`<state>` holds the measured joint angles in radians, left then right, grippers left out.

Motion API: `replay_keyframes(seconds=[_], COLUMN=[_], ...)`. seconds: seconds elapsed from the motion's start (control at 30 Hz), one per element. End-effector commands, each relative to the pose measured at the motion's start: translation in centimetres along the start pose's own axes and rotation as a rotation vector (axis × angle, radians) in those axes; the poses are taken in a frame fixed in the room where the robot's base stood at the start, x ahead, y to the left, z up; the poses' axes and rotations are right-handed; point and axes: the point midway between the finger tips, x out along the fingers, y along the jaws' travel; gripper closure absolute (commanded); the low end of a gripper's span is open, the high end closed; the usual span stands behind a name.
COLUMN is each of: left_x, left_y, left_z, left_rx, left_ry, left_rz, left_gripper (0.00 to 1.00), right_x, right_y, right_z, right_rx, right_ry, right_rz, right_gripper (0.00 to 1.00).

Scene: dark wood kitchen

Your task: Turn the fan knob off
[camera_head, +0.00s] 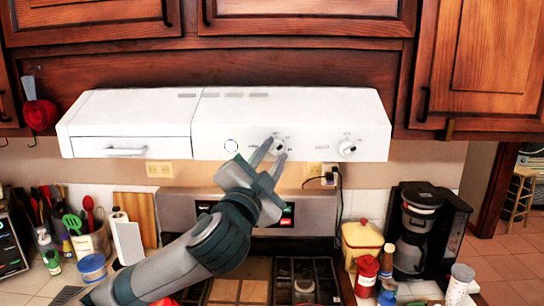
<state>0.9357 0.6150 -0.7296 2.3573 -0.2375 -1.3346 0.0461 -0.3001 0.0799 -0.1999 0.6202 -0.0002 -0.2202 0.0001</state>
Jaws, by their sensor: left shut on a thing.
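The white range hood (215,120) hangs under the dark wood cabinets. Its front carries two round knobs with small markings, too small to read: a left knob (279,144) near the middle and a right knob (347,148). I cannot read which one is labelled for the fan. My left gripper (274,149) reaches up from below, with its two fingers around the left knob, shut on it. The fingers partly cover that knob. The right knob stands clear. My right gripper is not in view.
Below the hood are a stove with a dark cooktop (306,268) and a back panel with a display. A coffee maker (421,229), a yellow pot (361,240) and jars stand at right. Utensils and a paper roll stand at left. A cord hangs from the wall outlet.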

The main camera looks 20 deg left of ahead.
Motion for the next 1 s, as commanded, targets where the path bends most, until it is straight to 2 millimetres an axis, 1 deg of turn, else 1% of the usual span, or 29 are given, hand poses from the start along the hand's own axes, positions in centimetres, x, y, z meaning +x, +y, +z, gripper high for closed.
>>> replay_keyframes(seconds=[0.17, 0.37, 0.7, 1.0], left_x=[-0.1, -0.1, -0.1, 0.0], left_y=[0.2, 0.6, 0.9, 1.0], left_z=[0.1, 0.3, 0.3, 0.1], left_rx=[-0.037, -0.125, -0.363, -0.590], left_ry=[0.000, -0.001, -0.002, -0.003], left_rz=[-0.016, -0.050, -0.146, -0.241], left_gripper=[0.96, 0.96, 0.96, 0.96], right_x=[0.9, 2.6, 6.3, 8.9], right_y=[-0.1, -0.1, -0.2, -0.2], right_z=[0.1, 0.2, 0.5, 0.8], right_rx=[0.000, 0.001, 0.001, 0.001], right_ry=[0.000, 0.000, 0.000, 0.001], right_rz=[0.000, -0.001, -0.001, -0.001], right_gripper=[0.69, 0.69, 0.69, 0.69])
